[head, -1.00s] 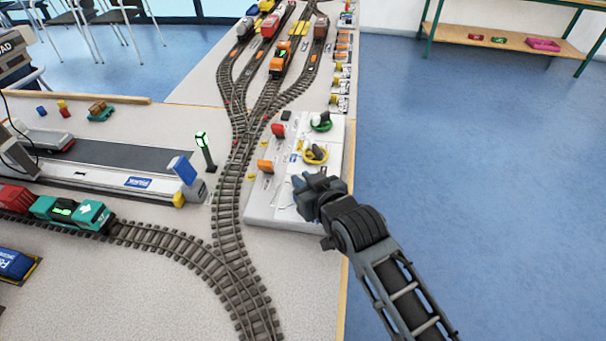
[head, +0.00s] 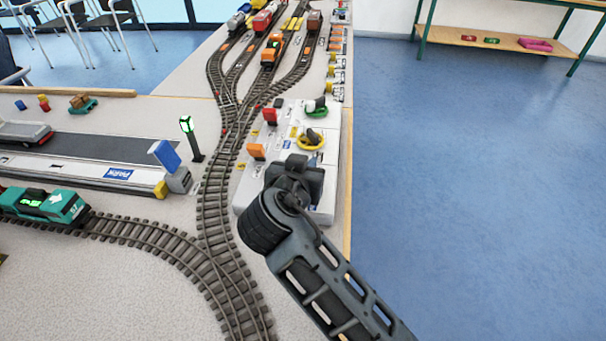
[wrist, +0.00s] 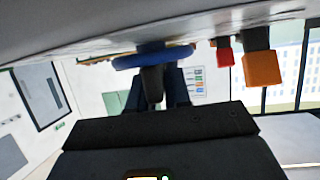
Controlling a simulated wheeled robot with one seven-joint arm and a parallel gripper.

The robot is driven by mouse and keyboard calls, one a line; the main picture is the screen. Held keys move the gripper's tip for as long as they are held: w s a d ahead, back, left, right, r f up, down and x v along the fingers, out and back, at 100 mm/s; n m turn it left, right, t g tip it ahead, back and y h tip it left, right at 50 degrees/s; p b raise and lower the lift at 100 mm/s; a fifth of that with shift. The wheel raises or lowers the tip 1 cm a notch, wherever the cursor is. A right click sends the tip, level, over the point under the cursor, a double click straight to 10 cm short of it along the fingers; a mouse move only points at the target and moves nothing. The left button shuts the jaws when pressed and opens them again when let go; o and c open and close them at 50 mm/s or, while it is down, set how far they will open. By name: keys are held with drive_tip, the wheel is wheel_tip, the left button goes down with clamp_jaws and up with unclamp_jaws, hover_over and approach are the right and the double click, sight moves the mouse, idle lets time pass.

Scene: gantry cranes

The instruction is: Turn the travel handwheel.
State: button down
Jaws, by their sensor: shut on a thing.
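The control panel (head: 325,165) is a pale box at the table's right edge. A blue handwheel (wrist: 140,60) shows in the wrist view, which looks upside down, with its dark grip (wrist: 152,85) pointing at my gripper. My gripper (wrist: 155,92) is shut on that grip, one dark finger on each side. In the head view my gripper (head: 293,170) is over the near part of the panel and hides the blue wheel. A yellow handwheel (head: 299,146) and a green handwheel (head: 322,113) sit farther back. I cannot read which one is labelled travel.
A signal post with a green light (head: 187,126) stands beyond. Open floor (head: 450,200) is at right.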

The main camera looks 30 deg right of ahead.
drive_tip(key=shift+d+f+m+g+h+b, duration=0.1)
drive_tip(key=shift+m+g+h+b, duration=0.5)
drive_tip(key=shift+m+g, duration=0.3)
drive_tip(key=shift+s, duration=0.1)
drive_tip(key=c, duration=1.2)
unclamp_jaws()
drive_tip(key=shift+o, duration=0.2)
drive_tip(key=shift+v, duration=3.85)
